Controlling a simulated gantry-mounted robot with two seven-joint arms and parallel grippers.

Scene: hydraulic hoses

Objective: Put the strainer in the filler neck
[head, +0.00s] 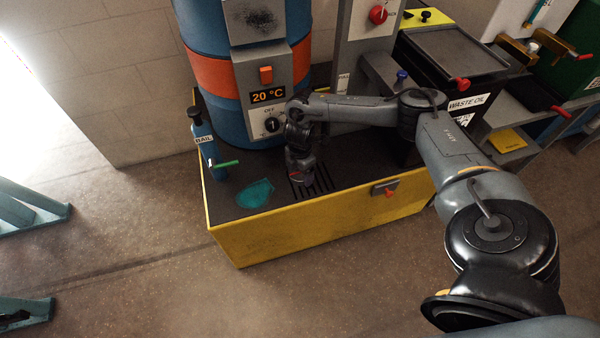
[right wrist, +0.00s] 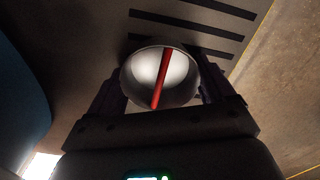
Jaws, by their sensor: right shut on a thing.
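My right gripper (head: 298,178) points down over the dark top of the yellow-sided platform, close to its slots. In the right wrist view, my right gripper (right wrist: 163,88) is shut on a round, pale metal bowl with a red bar across it, which looks like the strainer (right wrist: 180,80). The bowl sits between the two fingers, just above or at the slotted deck; I cannot tell if it touches. I cannot make out the filler neck. My left gripper is not in view.
The yellow platform (head: 290,234) carries a blue drum with an orange band (head: 212,75). A blue bottle (head: 204,148) with a green handle and a teal patch (head: 254,193) are left of my gripper. A waste oil tray (head: 450,50) stands right. The floor in front is clear.

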